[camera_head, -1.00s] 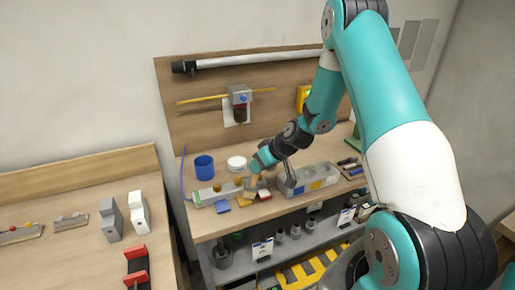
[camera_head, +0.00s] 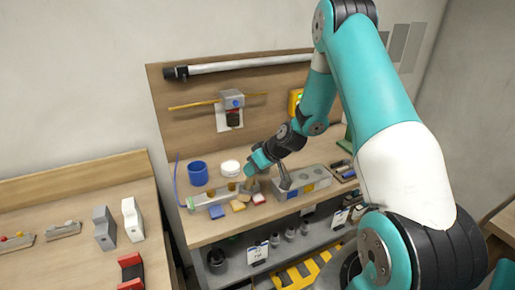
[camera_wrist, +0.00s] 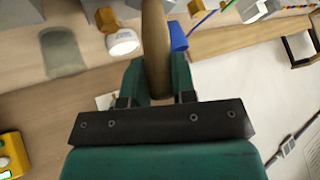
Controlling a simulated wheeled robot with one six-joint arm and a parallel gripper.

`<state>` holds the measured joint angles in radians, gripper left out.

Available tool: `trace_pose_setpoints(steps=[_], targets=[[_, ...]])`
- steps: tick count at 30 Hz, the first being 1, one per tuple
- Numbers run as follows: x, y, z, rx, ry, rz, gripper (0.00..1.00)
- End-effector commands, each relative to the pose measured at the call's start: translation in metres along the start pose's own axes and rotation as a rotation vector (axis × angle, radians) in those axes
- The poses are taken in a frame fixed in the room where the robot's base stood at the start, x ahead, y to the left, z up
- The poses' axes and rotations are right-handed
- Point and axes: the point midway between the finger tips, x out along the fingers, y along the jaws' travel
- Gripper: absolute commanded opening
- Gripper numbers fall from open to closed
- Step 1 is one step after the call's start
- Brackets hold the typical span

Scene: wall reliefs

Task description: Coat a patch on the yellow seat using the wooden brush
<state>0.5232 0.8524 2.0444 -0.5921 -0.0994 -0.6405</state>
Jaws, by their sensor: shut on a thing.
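My gripper (camera_head: 251,176) is above the front of the workbench, with its jaws shut on the wooden brush. The brush's tan handle (camera_wrist: 154,45) stands between the teal fingers in the wrist view; its bristle end cannot be made out. In the head view the brush (camera_head: 251,184) shows as a small tan shape below the fingers. The yellow seat (camera_head: 238,206) is a small pad near the bench's front edge, between a blue pad (camera_head: 216,211) and a red pad (camera_head: 259,198). The brush is just above and right of it in the picture; contact cannot be told.
A blue cup (camera_head: 198,173) and a white round tub (camera_head: 230,167) stand behind. A long grey block (camera_head: 302,182) lies right of my gripper. A grey fixture (camera_head: 232,101) hangs on the backboard. A shelf (camera_head: 237,271) with small parts is below.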

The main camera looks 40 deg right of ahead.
Motion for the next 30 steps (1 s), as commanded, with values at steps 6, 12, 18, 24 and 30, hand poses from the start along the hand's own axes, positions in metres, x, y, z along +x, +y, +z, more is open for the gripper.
trace_pose_setpoints(steps=[6, 12, 18, 24, 30], targets=[[-0.022, -0.011, -0.020, -0.007, 0.002, -0.001, 0.00], [-0.035, -0.018, -0.032, -0.012, 0.002, -0.004, 0.00], [-0.046, -0.026, -0.043, -0.015, 0.000, -0.007, 0.00], [-0.050, -0.028, -0.046, -0.016, -0.001, -0.009, 0.00], [-0.050, -0.028, -0.046, -0.016, -0.001, -0.009, 0.00]])
